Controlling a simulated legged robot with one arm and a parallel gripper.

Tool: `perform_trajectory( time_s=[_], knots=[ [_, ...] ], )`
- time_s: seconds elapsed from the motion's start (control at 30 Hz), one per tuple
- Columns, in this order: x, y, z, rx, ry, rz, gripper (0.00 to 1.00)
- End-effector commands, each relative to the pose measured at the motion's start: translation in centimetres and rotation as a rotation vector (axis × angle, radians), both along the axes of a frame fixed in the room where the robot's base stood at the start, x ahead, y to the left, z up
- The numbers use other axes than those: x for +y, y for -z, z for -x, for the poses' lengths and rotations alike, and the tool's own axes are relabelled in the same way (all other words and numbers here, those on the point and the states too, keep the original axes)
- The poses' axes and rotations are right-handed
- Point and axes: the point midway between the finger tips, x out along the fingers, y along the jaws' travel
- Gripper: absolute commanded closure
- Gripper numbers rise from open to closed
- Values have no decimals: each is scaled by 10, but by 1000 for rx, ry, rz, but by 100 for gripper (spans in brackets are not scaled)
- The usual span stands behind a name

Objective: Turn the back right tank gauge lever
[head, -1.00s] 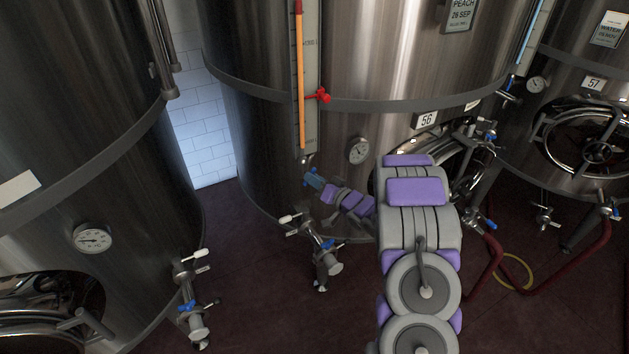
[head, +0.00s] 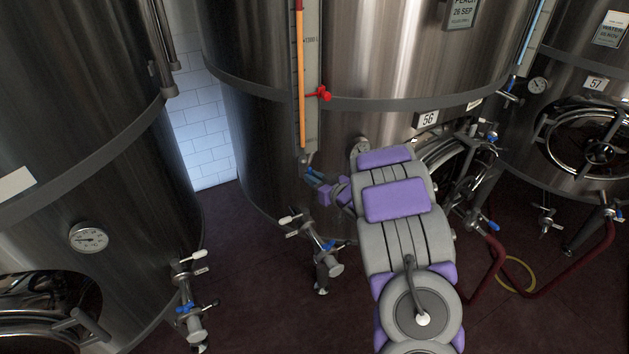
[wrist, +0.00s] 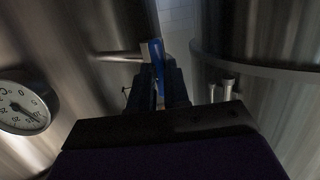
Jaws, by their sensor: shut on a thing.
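A tall level gauge (head: 310,80) with an orange column runs down the front of the steel tank marked 56. A small fitting (head: 305,159) sits at its lower end, with a blue lever (head: 312,172) just below. The lever also shows in the wrist view (wrist: 156,50), upright beside a thin metal stem. My gripper (head: 322,188) reaches the lever from the lower right. In the wrist view my gripper (wrist: 158,85) is shut on the lower part of the blue lever. The fingers hide the lever's lower end.
A red handle (head: 321,94) sticks out beside the gauge. A round dial (wrist: 24,106) is close on the left in the wrist view. A valve with a blue handle (head: 328,246) stands below my gripper. Another tank (head: 90,150) is at the left.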

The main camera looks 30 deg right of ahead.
Motion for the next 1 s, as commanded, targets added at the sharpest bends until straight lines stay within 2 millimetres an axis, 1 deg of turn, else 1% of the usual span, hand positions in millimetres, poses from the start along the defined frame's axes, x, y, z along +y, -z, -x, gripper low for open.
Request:
perform_trajectory(
  time_s=[0.03,0.47,0.5,0.73,0.77,1.0],
  knots=[
    [0,3,1,5,0,6,100],
    [0,2,1,5,0,18,100],
    [0,2,1,5,0,18,83],
    [0,1,2,2,0,17,61],
    [0,1,2,2,0,17,59],
    [0,0,2,1,0,17,59]
  ],
)
